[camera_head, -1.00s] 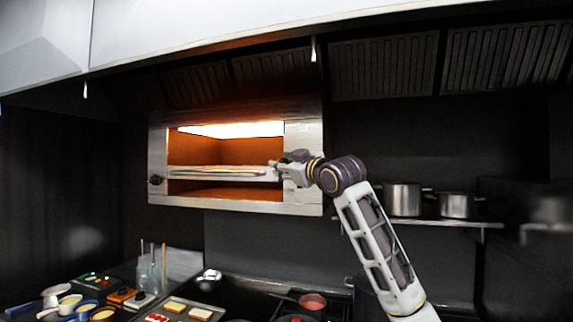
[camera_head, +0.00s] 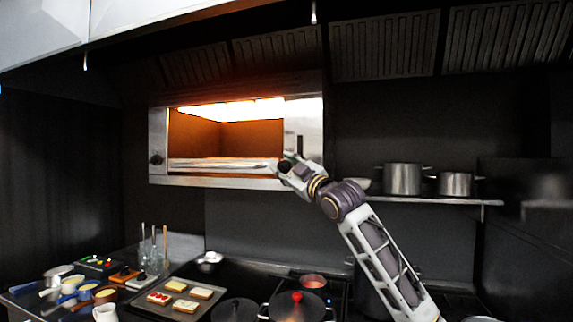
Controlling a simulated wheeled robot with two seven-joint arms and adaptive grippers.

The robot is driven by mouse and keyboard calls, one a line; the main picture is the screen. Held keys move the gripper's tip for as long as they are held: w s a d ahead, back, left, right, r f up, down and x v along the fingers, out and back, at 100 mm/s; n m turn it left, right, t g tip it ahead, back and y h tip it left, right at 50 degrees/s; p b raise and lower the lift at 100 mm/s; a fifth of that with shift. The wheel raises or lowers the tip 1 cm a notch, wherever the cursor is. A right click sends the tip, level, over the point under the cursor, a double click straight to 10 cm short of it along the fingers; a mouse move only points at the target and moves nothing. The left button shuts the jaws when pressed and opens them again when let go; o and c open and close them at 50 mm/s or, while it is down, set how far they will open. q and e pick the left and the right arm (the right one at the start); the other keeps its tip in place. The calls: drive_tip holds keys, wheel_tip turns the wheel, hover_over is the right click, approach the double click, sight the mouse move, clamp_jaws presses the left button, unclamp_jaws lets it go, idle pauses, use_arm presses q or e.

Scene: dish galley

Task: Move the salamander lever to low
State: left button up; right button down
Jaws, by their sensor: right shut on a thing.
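The salamander (camera_head: 308,112) is a steel wall-mounted grill with a glowing orange opening. Its flat rack (camera_head: 215,164) sits low in the opening, with a narrow gap beneath. My right gripper (camera_head: 286,164) is at the lower right of the opening, shut on the dark lever knob (camera_head: 284,167). The gripper mostly hides the lever. A steel plate stands above it at the right of the opening. I cannot read any marks there. My left gripper is not in view.
A dark knob (camera_head: 156,160) is on the housing's left side. A shelf (camera_head: 440,200) with two pots (camera_head: 403,179) is at right. Below are a tray (camera_head: 158,310) of toasts and a red-knobbed lidded pot (camera_head: 297,308). The hood overhangs above.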

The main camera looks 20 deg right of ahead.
wheel_tip(320, 180, down, 2)
drive_tip(key=shift+w+a+f, duration=0.15)
drive_tip(key=shift+w+f+b, duration=0.2)
drive_tip(key=shift+f+b, duration=0.25)
drive_tip(key=shift+f, duration=0.4)
drive_tip(key=c, duration=1.2)
unclamp_jaws()
drive_tip(key=shift+o, duration=1.3)
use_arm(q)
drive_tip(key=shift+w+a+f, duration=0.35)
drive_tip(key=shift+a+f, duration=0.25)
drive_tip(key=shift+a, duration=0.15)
use_arm(e)
drive_tip(key=shift+w+r, duration=0.1)
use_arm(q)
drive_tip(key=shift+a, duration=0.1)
use_arm(e)
drive_tip(key=shift+r, duration=0.15)
drive_tip(key=shift+d, duration=0.25)
